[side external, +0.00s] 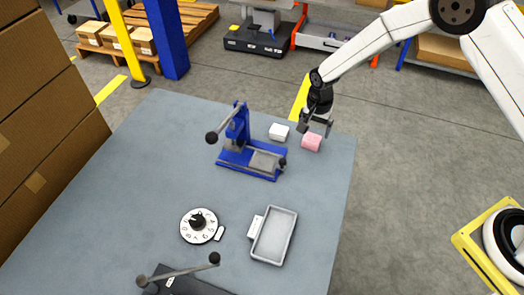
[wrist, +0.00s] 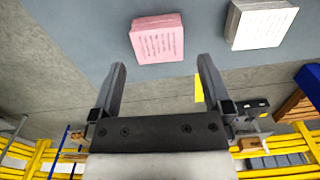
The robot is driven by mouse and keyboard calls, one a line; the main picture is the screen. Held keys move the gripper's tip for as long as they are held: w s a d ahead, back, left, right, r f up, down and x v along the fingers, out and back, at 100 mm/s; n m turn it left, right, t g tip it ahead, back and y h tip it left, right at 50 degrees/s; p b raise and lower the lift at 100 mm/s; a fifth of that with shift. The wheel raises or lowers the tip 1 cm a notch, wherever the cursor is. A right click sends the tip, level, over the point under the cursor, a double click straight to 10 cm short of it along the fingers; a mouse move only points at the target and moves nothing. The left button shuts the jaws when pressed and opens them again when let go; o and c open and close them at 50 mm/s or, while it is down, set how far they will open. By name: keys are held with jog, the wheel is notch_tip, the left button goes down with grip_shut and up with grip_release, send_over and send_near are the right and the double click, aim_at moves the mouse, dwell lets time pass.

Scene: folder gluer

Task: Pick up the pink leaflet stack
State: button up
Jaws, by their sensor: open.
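The pink leaflet stack (side external: 312,142) lies on the grey-blue table near its far right corner. In the wrist view the pink stack (wrist: 158,38) shows printed lines and lies beyond the fingertips, between their lines. My gripper (side external: 316,123) is over the far table edge, close to the pink stack. In the wrist view my gripper (wrist: 162,66) has its two fingers spread, with nothing between them. No contact with the stack is visible.
A white leaflet stack (side external: 279,132) lies just left of the pink one. A blue hand press (side external: 250,155) stands further left. A grey tray (side external: 273,236), a round dial (side external: 199,225) and a dark lever device (side external: 185,282) are nearer the front. The table's right side is clear.

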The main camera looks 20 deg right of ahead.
aim_at(313, 136)
jog(key=shift+d+f, duration=0.1)
jog(key=shift+f, duration=2.05)
jog(key=c, duration=1.1)
